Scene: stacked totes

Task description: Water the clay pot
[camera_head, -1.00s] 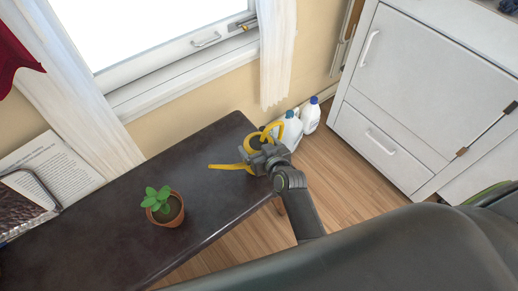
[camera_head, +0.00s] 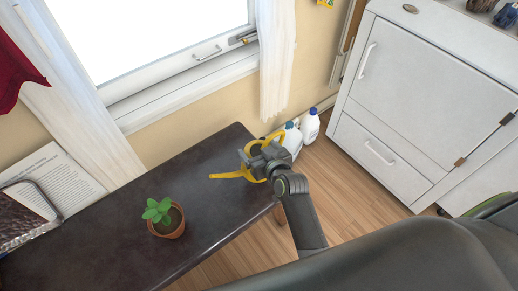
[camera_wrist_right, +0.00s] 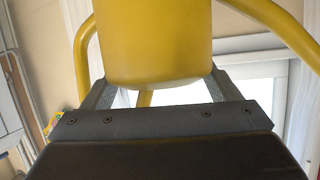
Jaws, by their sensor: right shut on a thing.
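The clay pot (camera_head: 167,229) holds dark soil and a small green plant (camera_head: 156,210). It stands upright on the dark table (camera_head: 110,262), left of my right gripper. My right gripper (camera_head: 258,160) is shut on a yellow watering can (camera_head: 226,175) near the table's right end. The can's spout points left, toward the pot's side, but is well apart from the pot. In the right wrist view the yellow can body (camera_wrist_right: 150,45) is between the two fingers (camera_wrist_right: 160,95). Much of the can is hidden behind the gripper in the head view. My left gripper is not in view.
A printed sheet (camera_head: 55,185) and a metal-edged tray (camera_head: 22,222) lie at the table's left. White bottles (camera_head: 310,126) stand on the floor beyond the table's right end. A white cabinet (camera_head: 420,110) is at the right. The tabletop between pot and can is clear.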

